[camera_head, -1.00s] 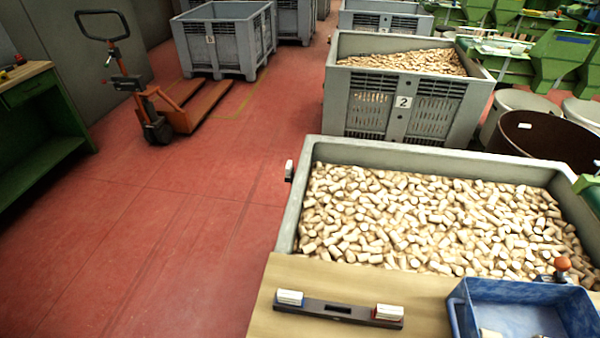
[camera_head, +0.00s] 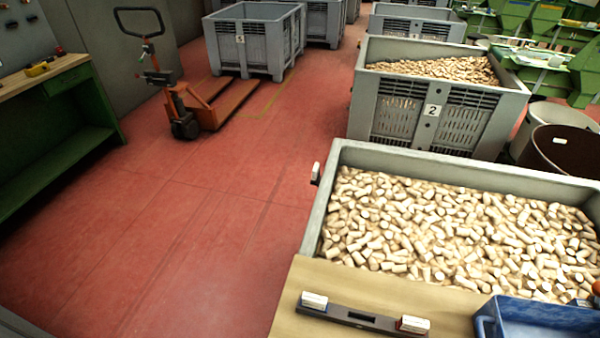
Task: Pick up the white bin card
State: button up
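A small white card-like piece (camera_head: 316,172) sits on the outside of the left wall of the near grey bin (camera_head: 322,212), close to its far left corner. It is small, and I cannot tell how it is held there. Another white card (camera_head: 432,110) with the number 2 is flat on the front of the second bin (camera_head: 388,128). I cannot tell from the look alone which one is the bin card. My gripper is not in view.
A wooden bench top (camera_head: 290,320) at the bottom carries a dark bar (camera_head: 358,316) with two small white-topped blocks, and a blue tray (camera_head: 540,318). An orange pallet truck (camera_head: 200,105) and green workbench (camera_head: 95,110) stand left. The red floor (camera_head: 190,230) between is clear.

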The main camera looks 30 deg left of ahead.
aim_at(316, 170)
jog(key=j+u, duration=0.15)
jog(key=u, duration=0.25)
jog(key=j+u, duration=0.15)
jog(key=u, duration=0.25)
jog(key=j+u, duration=0.15)
jog(key=u, duration=0.3)
jog(key=i+j+u, duration=0.3)
jog(key=i+j, duration=0.15)
jog(key=j, duration=0.15)
jog(key=i+j+u, duration=0.25)
jog(key=i+j, duration=0.2)
jog(key=i+z, duration=0.3)
jog(key=i, duration=0.2)
jog(key=i+j+z, duration=0.15)
jog(key=i+z, duration=0.15)
jog(key=i, duration=0.25)
jog(key=i+j+z, duration=0.35)
jog(key=i, duration=0.15)
jog(key=i+z, duration=0.45)
jog(key=i+j+z, duration=0.2)
jog(key=z, duration=0.25)
jog(key=i, duration=0.1)
